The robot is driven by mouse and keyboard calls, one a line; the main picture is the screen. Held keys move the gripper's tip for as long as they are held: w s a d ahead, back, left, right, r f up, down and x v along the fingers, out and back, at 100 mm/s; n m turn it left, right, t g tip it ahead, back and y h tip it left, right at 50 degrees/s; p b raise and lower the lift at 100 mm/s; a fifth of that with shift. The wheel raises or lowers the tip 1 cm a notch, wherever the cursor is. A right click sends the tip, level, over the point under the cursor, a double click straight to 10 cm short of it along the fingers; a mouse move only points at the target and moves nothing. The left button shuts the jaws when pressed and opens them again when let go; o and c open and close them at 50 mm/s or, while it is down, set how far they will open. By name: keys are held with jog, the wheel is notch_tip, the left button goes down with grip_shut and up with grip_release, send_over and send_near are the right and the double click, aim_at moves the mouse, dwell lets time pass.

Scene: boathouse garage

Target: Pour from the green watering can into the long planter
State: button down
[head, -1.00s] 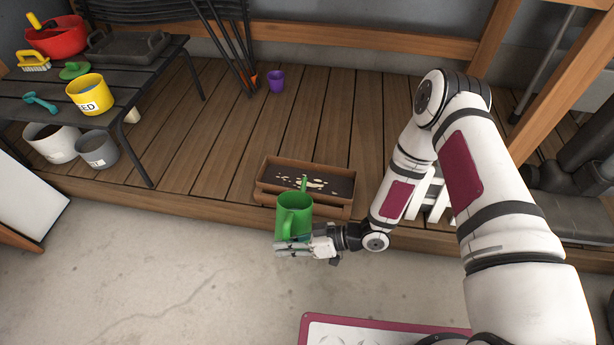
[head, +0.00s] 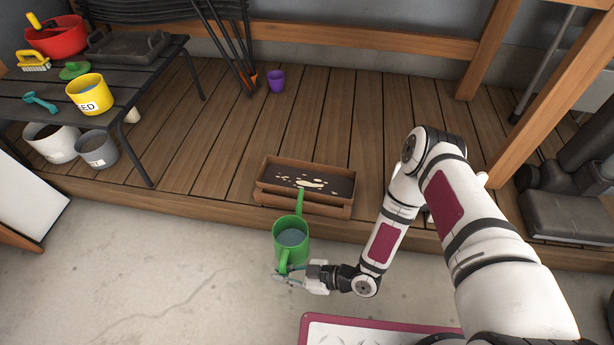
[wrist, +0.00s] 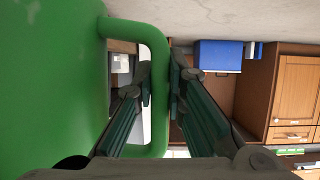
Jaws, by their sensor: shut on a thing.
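The green watering can (head: 291,243) is held in front of the deck's edge, with its open top showing bluish water inside. Its spout points away from me, toward the long planter. The long wooden planter (head: 335,209) stands at the front edge of the deck, with dark soil and pale patches on it. The spout tip appears near the planter's front side in the head view. My gripper (head: 284,279) is shut on the can's handle, on the near side. In the wrist view the green can (wrist: 50,80) fills the left, and its handle passes between my fingers (wrist: 160,95).
A dark slatted bench (head: 150,68) at the left holds a yellow bucket (head: 90,97), a red tub and a brush. A purple cup (head: 276,82) stands on the deck behind the planter. A maroon-edged board (head: 310,325) lies at the bottom. Concrete floor left of the can is clear.

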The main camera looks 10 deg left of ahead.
aim_at(283, 269)
jog(key=shift+w+r, duration=0.2)
jog(key=shift+r, duration=0.05)
jog(key=shift+r+p, duration=1.2)
jog(key=shift+r, duration=0.25)
